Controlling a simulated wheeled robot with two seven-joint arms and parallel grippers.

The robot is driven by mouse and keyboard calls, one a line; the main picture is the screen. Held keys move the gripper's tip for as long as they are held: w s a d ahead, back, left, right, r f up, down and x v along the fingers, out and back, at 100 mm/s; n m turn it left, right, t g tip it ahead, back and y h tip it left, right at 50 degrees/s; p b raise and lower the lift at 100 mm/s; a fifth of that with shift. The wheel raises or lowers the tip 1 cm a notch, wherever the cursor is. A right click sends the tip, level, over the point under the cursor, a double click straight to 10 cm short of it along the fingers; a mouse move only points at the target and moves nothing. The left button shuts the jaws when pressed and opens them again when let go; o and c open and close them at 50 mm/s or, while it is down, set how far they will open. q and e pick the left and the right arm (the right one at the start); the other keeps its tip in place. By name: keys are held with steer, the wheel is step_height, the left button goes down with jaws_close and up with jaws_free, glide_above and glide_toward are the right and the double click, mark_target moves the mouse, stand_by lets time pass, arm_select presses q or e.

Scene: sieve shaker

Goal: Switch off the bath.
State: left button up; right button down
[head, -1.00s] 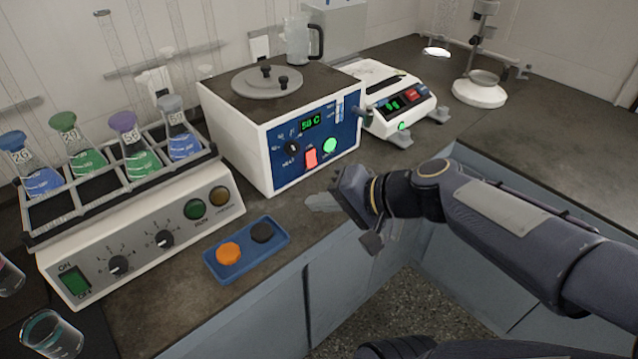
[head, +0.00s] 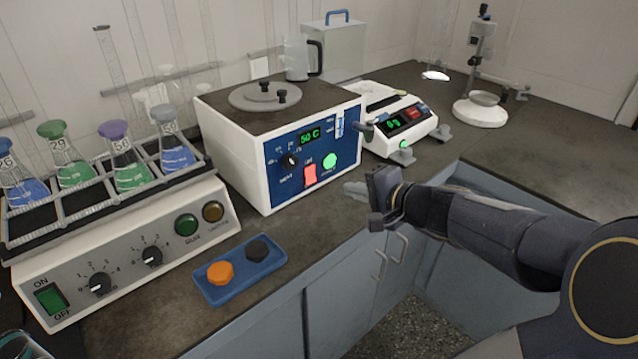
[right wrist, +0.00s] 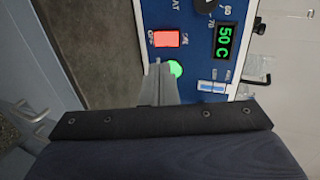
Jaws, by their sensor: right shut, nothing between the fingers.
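The bath (head: 250,150) is a white box with a dark top and a round grey lid. Its blue front panel has a lit green "50 C" display (head: 309,137), a dark knob (head: 290,161), a lit red rocker switch (head: 310,175) and a lit green round light (head: 330,161). My right gripper (head: 350,188) is shut and empty, in front of the panel's lower right and apart from it in the head view. In the right wrist view its fingertips (right wrist: 160,75) point at the panel, overlapping the edge of the green light (right wrist: 176,68); the red switch (right wrist: 165,39) lies just beyond. My left gripper is out of view.
A shaker (head: 130,255) with several flasks stands left. A blue tray (head: 240,288) with orange and black knobs lies before it. A balance (head: 405,135) stands right of the bath, near my right gripper.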

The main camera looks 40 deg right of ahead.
steer(key=b, duration=0.2)
glide_toward(311, 180)
steer(key=x, duration=0.5)
steer(key=shift+w+a+f, duration=0.1)
steer(key=shift+w, duration=0.05)
steer(key=shift+x, duration=0.8)
steer(key=f+t+b, duration=0.1)
steer(key=b, duration=0.4)
steer(key=shift+w+f+b, duration=0.1)
steer(key=shift+w+b, duration=0.1)
steer(key=shift+b, duration=0.1)
steer(key=shift+r+p, duration=0.5)
steer(key=shift+p, duration=0.3)
steer(key=shift+s, duration=0.1)
